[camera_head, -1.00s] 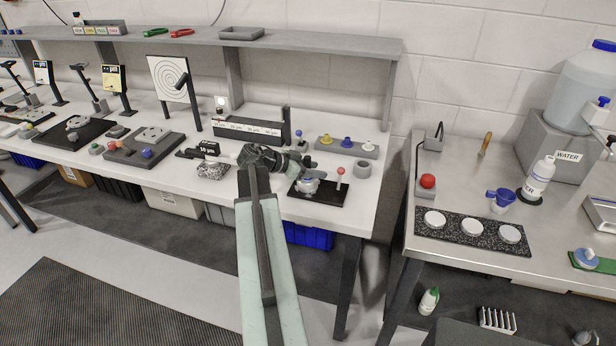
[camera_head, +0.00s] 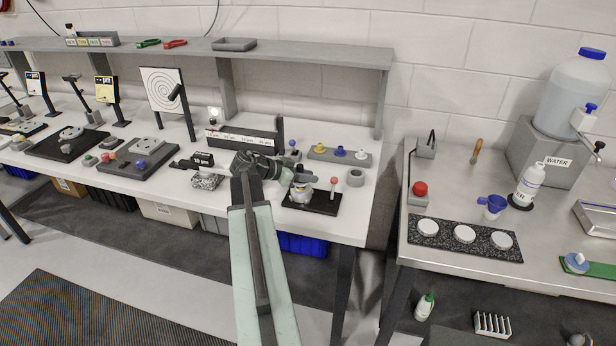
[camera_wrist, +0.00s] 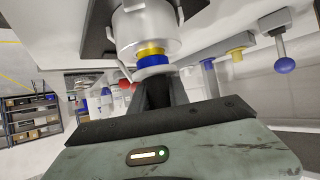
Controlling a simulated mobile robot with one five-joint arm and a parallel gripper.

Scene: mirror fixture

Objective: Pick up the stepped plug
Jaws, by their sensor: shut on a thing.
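In the wrist view, which looks upside down, a blue and yellow stepped piece, which I take to be the stepped plug (camera_wrist: 152,61), sits between my gripper fingertips (camera_wrist: 157,76). Its yellow step is against the clear-grey round holder (camera_wrist: 146,28); I cannot tell whether it is seated in it or just clear of it. In the head view my gripper (camera_head: 296,178) is shut just over that holder (camera_head: 300,194), which stands on a black plate (camera_head: 323,204). My gripper hides the plug there.
A red-knobbed stick (camera_head: 334,181) stands on the same plate, close right of my gripper. Behind are a grey rail (camera_head: 329,158) with yellow, blue and white knobs, a blue-ball stick (camera_head: 292,144) and a grey ring (camera_head: 355,178). A speckled block (camera_head: 206,181) lies left.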

